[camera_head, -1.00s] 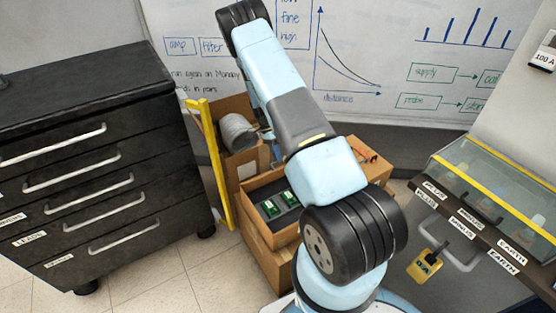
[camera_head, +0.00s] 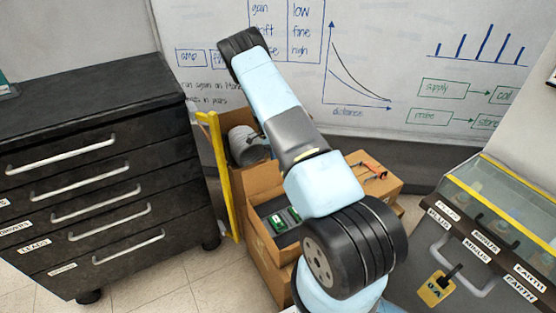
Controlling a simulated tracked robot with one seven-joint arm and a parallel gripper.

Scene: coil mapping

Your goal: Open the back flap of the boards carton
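The boards carton (camera_head: 262,252) is a brown cardboard box left of my arm's base, in the head view. Green circuit boards (camera_head: 281,222) lie on dark padding inside it, so at least part of its top is open. My arm crosses in front of its right side and hides part of it. Brown cardboard stands directly behind the boards, but I cannot tell whether it is the back flap or another box. My gripper is not in view; only the arm's links and dark joints show.
A grey cylinder (camera_head: 246,146) sits behind the carton. A yellow upright frame (camera_head: 220,170) stands at left, beside a black drawer cabinet (camera_head: 100,190). Another box (camera_head: 378,180) with red-ended leads on top is at right. A glass-topped bench (camera_head: 500,210) stands further right.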

